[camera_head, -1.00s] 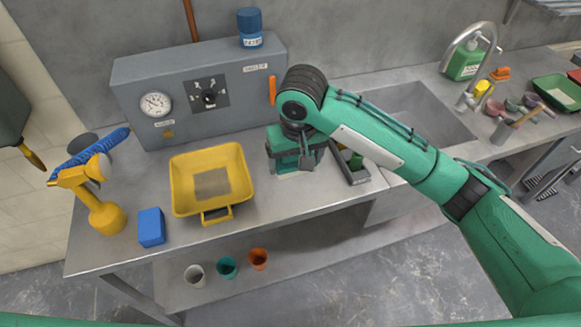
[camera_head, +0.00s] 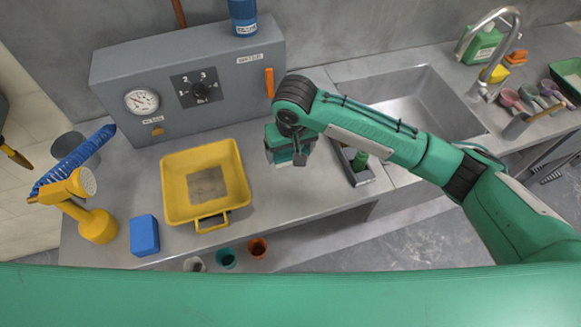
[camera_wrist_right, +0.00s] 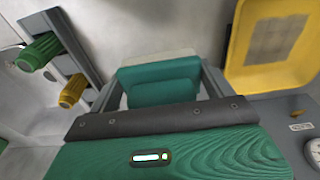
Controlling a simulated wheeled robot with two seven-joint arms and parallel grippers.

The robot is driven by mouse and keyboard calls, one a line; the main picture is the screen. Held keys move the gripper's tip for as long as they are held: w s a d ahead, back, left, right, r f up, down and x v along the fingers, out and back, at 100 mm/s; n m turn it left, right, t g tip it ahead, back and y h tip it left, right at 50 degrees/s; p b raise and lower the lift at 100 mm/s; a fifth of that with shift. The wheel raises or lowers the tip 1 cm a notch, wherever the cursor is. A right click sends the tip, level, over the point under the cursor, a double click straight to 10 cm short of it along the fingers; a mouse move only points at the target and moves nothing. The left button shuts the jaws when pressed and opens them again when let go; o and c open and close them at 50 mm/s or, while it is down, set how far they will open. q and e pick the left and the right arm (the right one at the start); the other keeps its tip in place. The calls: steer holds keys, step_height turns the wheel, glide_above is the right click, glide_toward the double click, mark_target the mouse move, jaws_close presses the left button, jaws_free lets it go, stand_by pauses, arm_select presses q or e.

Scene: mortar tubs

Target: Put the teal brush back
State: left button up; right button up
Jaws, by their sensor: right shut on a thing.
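The teal brush (camera_wrist_right: 162,88) is between the fingers of my right gripper (camera_wrist_right: 160,72) in the wrist view, with a pale strip along its far edge. My right gripper also shows in the head view (camera_head: 289,153), above the worktop between the yellow tray and the grey rack; it is shut on the brush. The grey rack (camera_head: 366,177) lies right of the gripper, partly hidden by my arm. In the wrist view the rack (camera_wrist_right: 92,72) holds a green-handled brush (camera_wrist_right: 40,50) and a yellow-handled brush (camera_wrist_right: 73,90). My left gripper is not in view.
A yellow tray (camera_head: 236,171) is left of my gripper. A blue block (camera_head: 144,235) and yellow sprayer (camera_head: 97,224) stand farther left. A grey control box (camera_head: 140,75) is behind, with a blue cup (camera_head: 243,18) on top. A sink (camera_head: 410,95) opens to the right.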

glide_above(290, 177)
steer(key=f, duration=0.5)
steer(key=shift+s+p, duration=0.2)
steer(key=shift+p, duration=0.15)
steer(key=shift+f, duration=0.3)
steer(key=shift+s+f, duration=0.1)
steer(key=shift+f, duration=0.3)
step_height(290, 177, down, 3)
steer(key=shift+r+p, duration=0.2)
steer(key=shift+p, duration=0.15)
steer(key=shift+f, duration=0.4)
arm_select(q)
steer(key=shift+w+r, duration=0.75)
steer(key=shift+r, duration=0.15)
arm_select(e)
steer(key=shift+f, duration=0.1)
steer(key=o, duration=0.9)
steer(key=shift+f, duration=0.15)
